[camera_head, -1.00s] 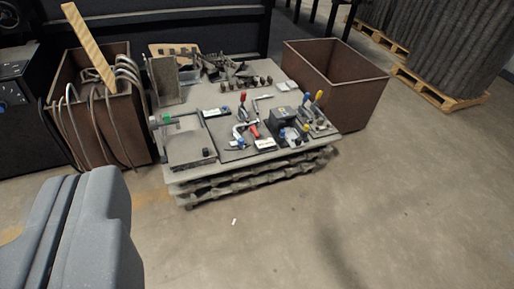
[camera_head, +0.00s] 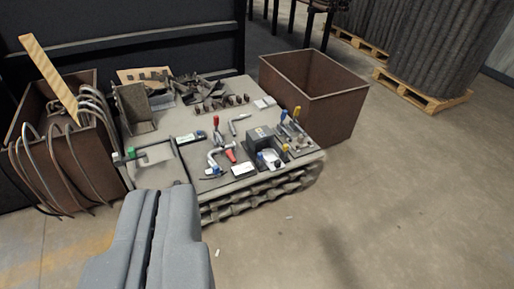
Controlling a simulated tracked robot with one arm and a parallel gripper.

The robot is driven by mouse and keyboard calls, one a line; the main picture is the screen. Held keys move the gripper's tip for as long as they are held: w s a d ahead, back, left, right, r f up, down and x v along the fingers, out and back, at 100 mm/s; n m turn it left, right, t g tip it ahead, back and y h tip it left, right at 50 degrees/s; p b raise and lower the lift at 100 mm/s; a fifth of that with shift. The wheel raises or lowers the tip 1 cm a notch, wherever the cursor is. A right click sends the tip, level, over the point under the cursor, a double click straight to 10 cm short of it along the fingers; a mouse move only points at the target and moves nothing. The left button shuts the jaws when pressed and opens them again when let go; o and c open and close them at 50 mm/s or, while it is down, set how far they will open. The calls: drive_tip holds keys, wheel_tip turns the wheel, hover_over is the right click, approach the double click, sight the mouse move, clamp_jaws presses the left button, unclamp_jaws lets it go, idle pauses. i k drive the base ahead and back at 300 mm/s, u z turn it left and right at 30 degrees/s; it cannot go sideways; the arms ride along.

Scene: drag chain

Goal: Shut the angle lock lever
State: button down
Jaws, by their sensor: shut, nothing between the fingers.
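A low grey table (camera_head: 256,95) stands ahead with several small fixtures on it. A lever with a red upright handle (camera_head: 216,122) stands near its middle, with a red grip (camera_head: 230,155) lying just below it. Toward the right are levers with a blue handle (camera_head: 283,115) and a yellow handle (camera_head: 297,112), behind a dark box-shaped device (camera_head: 261,138). I cannot tell which of these is the angle lock lever, or its position. My gripper (camera_head: 167,189) is shut and empty at the lower left. Its tip overlaps the table's front left part in the picture and hides some of it.
A brown open crate (camera_head: 335,108) stands right of the table. Another brown box (camera_head: 85,165) with curved hoses and a wooden plank (camera_head: 48,75) is at the left. Dark metal pieces (camera_head: 205,90) lie at the table's back.

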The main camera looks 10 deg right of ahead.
sight(229, 154)
drive_tip(key=z, duration=0.2)
drive_tip(key=i, duration=1.95)
drive_tip(key=u, duration=0.65)
